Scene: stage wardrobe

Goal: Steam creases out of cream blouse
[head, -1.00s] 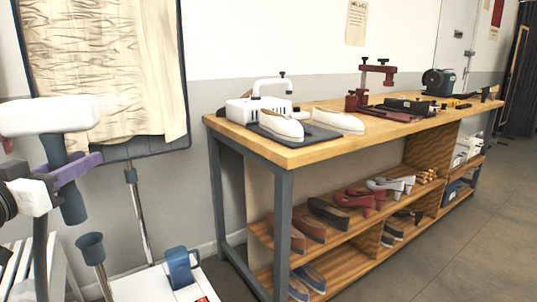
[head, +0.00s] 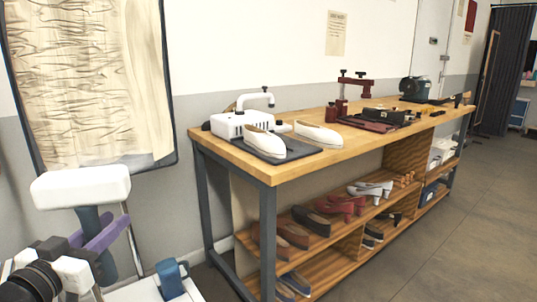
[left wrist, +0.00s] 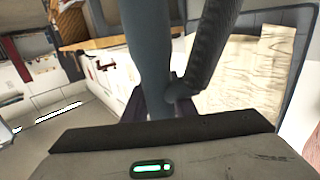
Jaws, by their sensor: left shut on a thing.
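The cream blouse (head: 75,85) hangs flat on a dark-framed upright board at the upper left. Wavy creases cover its left and middle part; a strip down its right side looks smoother. My left gripper (head: 98,234), with purple fingers, is shut on the blue-grey handle of the steamer (head: 80,187). The steamer's white head is up, in front of and below the blouse's lower edge, and looks apart from it. In the left wrist view the handle (left wrist: 148,50) runs between the fingers, with a dark ribbed hose beside it and the blouse (left wrist: 245,70) beyond. My right gripper is not in view.
A wooden workbench (head: 345,152) with white shoes, a white machine (head: 240,122) and a red clamp stands at the right. A blue container (head: 172,279) sits on a white surface at the bottom left. The floor at the right is clear.

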